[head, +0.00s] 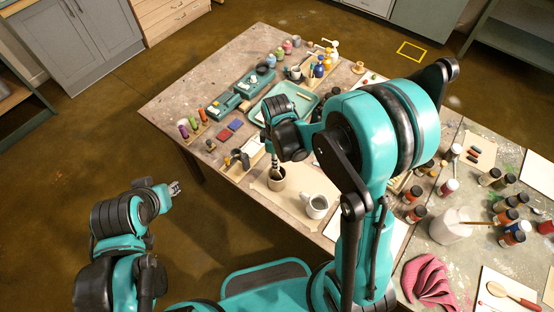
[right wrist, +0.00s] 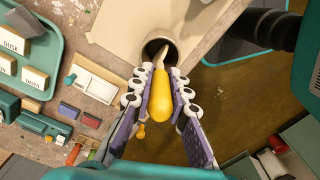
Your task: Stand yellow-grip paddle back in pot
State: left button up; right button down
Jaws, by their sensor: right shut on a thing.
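The yellow-grip paddle (right wrist: 160,97) is between the fingers of my right gripper (right wrist: 157,88), shut on its yellow grip. Its pale, narrow end points at the round opening of the pot (right wrist: 150,47) and overlaps it in the right wrist view. How deep the end sits cannot be told. In the head view my right gripper (head: 273,158) is just above the pot (head: 276,184), which stands upright on a beige sheet near the table's front edge. My left gripper (head: 174,188) is off the table at the left, small, its fingers unclear.
A white mug (head: 316,206) stands right of the pot. A teal tray (head: 299,98) lies behind, partly hidden by my right arm. Several paint jars (head: 507,216) and a pink cloth (head: 427,277) are at the right. Floor is clear left of the table.

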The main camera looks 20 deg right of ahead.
jog(key=c, duration=1.4)
grip_release()
notch_tip(320, 180, up, 12)
jog(key=shift+s+d+m, duration=0.15)
jog(key=shift+s+m, duration=0.1)
jog(key=shift+m, duration=0.05)
jog(key=s+d+f+m+t+b, duration=0.1)
jog(key=s+d+m+t+b, duration=0.3)
jog(key=s+m+t, duration=0.3)
jog(key=s+m+b, duration=0.1)
jog(key=s+m, duration=0.1)
jog(key=m, duration=0.2)
jog(key=shift+s+d+f+b, duration=0.2)
jog(key=shift+s+f+b, duration=0.05)
jog(key=shift+s+b, duration=0.15)
